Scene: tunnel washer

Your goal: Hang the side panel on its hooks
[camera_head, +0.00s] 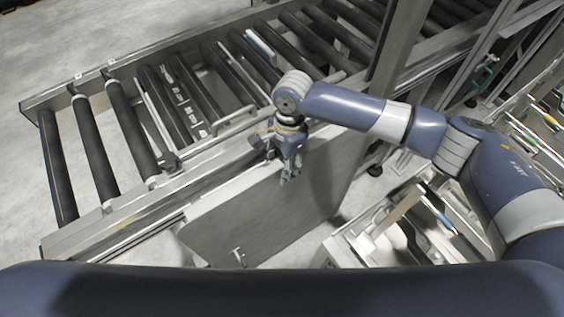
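A flat grey side panel (250,216) stands upright, somewhat slanted in the picture, along the near side of the roller conveyor. Its upper edge runs close beside the conveyor's side rail (130,212). A small handle-like fitting (238,257) shows near its lower left edge. My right gripper (287,180) points down at the panel's upper part, with its fingers in front of the panel face. Whether the fingers touch or grip it cannot be told. The hooks cannot be made out. My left gripper is not in view.
The conveyor has several dark rollers (92,150) and a metal handle (238,121) near the gripper. A grey upright post (398,45) stands right of the gripper. An open tray with parts (355,245) lies at lower right. Bare floor (30,85) shows at the left.

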